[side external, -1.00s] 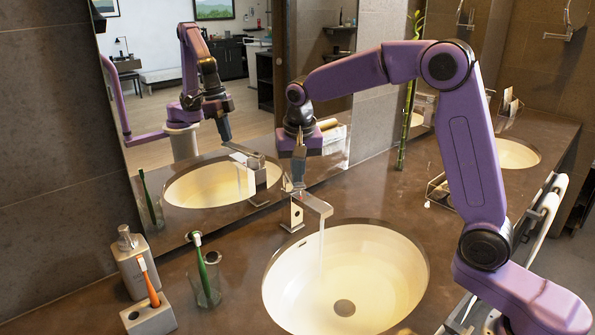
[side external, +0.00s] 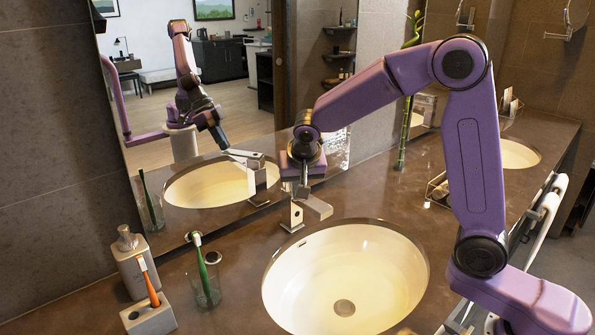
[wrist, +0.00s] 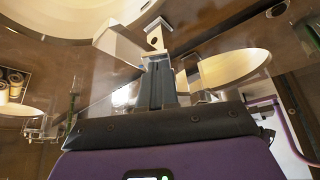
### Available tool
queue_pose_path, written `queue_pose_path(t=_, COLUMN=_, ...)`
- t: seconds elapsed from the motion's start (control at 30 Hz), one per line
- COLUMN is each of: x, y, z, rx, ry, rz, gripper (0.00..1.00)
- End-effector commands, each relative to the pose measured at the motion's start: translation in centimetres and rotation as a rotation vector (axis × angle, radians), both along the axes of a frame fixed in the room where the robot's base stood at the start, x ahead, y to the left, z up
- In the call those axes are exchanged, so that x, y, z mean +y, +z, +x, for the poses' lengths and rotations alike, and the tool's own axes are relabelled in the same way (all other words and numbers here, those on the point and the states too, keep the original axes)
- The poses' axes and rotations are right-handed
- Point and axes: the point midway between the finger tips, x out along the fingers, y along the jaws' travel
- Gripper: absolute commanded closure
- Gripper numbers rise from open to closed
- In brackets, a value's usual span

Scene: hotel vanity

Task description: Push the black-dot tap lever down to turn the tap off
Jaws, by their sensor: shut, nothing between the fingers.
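The tap (side external: 292,217) stands upright at the back left of the near basin, its square spout (side external: 318,207) reaching over the rim. A black dot shows on its body, also in the wrist view (wrist: 154,41). The lever on top is mostly hidden by my gripper (side external: 303,186), which is shut and empty, pointing down at the tap's top. In the wrist view the closed fingertips (wrist: 158,62) meet the lever area; I cannot tell exact contact. No water stream shows below the spout. The near basin (side external: 385,262) is empty.
A soap dispenser (side external: 132,260), a toothbrush block (side external: 150,318) and a glass with a green toothbrush (side external: 207,285) stand left of the basin. The mirror (side external: 230,120) is close behind the tap. Counter between glass and basin is clear.

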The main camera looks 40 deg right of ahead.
Motion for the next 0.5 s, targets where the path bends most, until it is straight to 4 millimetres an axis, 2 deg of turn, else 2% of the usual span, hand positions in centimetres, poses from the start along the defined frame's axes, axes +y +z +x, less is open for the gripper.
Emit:
queue_pose_path(t=0.03, x=0.0, y=-0.4, z=-0.2, rx=0.013, ry=0.000, rz=-0.002, gripper=1.00)
queue_pose_path(t=0.27, x=0.0, y=-0.2, z=-0.3, rx=0.015, ry=0.000, rz=-0.002, gripper=1.00)
queue_pose_path(t=0.37, x=0.0, y=0.8, z=-0.2, rx=0.010, ry=-0.001, rz=-0.001, gripper=1.00)
queue_pose_path(t=0.5, x=0.1, y=3.4, z=0.0, rx=-0.001, ry=0.000, rz=0.001, gripper=1.00)
